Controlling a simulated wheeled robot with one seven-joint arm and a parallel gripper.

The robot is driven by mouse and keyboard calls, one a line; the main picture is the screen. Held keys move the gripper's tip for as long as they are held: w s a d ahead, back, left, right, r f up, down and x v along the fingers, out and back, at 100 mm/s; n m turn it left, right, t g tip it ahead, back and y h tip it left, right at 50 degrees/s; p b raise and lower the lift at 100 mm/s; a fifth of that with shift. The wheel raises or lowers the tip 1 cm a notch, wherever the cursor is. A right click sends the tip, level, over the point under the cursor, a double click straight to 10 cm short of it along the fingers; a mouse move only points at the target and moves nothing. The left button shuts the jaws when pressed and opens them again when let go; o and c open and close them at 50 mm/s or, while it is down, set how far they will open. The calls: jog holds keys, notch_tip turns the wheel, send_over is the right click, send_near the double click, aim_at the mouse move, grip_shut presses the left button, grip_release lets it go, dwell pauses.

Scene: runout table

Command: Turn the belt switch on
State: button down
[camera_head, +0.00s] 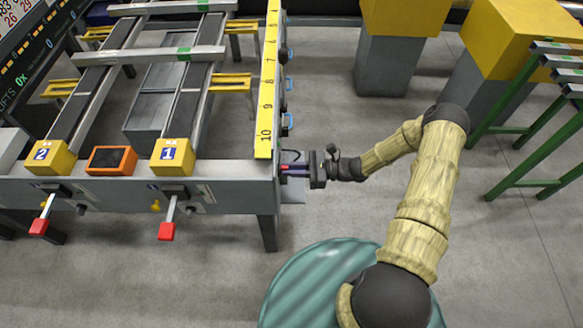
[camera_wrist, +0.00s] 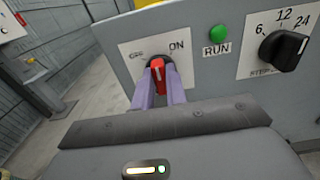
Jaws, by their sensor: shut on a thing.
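The belt switch (camera_wrist: 157,71) is a red handle on a black round base, set on a white plate on the grey panel. "ON" is printed at its upper right and a small mark at its upper left. In the wrist view the handle stands close to upright. My gripper (camera_wrist: 161,86) has its two purple fingers shut on the red handle, one on each side. In the head view my gripper (camera_head: 293,171) is at the right end face of the runout table (camera_head: 235,190), where the switch itself is hidden.
A green RUN button or lamp (camera_wrist: 219,34) and a black dial (camera_wrist: 284,50) marked 6, 12, 24 are right of the switch. Two red-tipped levers (camera_head: 167,231) (camera_head: 39,226) project from the table front. A green rack (camera_head: 522,135) and yellow-topped blocks (camera_head: 405,17) stand to the right.

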jog(key=m+p, duration=0.1)
jog(key=m, duration=0.8)
jog(key=shift+w+f, duration=0.1)
jog(key=shift+w, duration=0.05)
dwell(0.4)
jog(key=c, duration=1.4)
grip_release()
jog(key=shift+c, duration=0.2)
jog(key=d+b, duration=0.2)
jog(key=d, duration=1.5)
jog(key=shift+s+d, duration=0.25)
jog(key=shift+s, duration=0.05)
